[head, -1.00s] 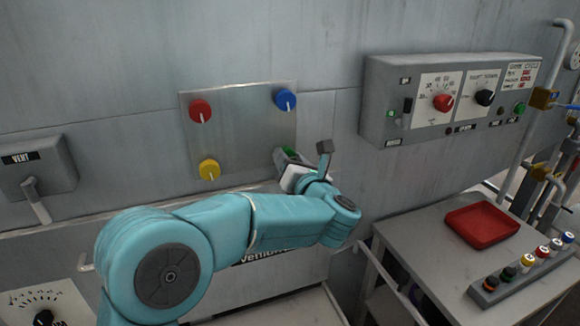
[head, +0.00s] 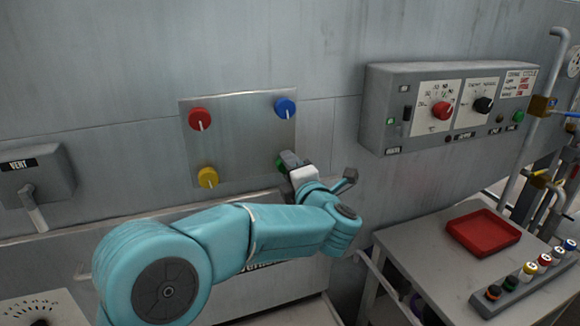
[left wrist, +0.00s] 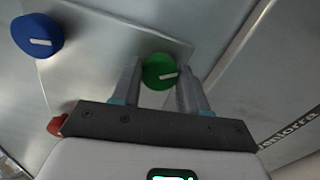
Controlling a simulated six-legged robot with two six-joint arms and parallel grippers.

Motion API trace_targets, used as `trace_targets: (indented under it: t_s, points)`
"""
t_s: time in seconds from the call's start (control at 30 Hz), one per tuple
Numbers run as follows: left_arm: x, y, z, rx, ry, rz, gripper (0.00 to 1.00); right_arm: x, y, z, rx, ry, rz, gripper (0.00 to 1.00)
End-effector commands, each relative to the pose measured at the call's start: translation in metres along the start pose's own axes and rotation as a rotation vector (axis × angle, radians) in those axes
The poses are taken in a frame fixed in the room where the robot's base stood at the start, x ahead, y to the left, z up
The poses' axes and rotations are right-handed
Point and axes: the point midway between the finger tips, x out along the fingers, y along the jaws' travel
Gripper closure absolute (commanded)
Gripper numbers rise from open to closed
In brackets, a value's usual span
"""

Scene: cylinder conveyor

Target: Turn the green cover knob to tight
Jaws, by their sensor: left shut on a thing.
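The green cover knob (head: 281,166) sits at the lower right corner of a square metal cover plate (head: 240,135). In the head view it is mostly hidden behind my left gripper (head: 287,160). In the left wrist view the green knob (left wrist: 159,70) lies between the two fingers of my left gripper (left wrist: 158,85), and its white pointer line shows, pointing to the right and slightly up in that picture. The left gripper is shut on the knob. My right gripper is in neither view.
The plate also carries a red knob (head: 200,119), a blue knob (head: 285,107) and a yellow knob (head: 208,178). A grey control box (head: 440,140) juts from the wall to the right. A table with a red tray (head: 483,232) stands below it.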

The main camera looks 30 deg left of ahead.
Motion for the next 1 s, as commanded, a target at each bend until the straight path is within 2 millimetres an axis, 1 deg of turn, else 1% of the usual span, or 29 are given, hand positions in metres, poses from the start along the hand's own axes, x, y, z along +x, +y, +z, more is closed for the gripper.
trace_targets:
  t_s: [0.2,0.5,0.7,1.0]
  points:
    - [0.000,0.000,0.000,0.185,0.000,-0.002,0.87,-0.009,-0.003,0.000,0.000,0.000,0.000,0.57]
    - [0.000,-0.001,0.000,0.365,-0.001,-0.002,0.87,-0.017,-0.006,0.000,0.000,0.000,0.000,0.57]
    - [-0.001,-0.002,0.000,0.427,-0.002,-0.002,0.87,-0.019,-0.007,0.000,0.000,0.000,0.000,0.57]
    - [-0.001,-0.003,0.000,0.452,-0.002,-0.002,0.87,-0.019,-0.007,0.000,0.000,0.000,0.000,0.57]
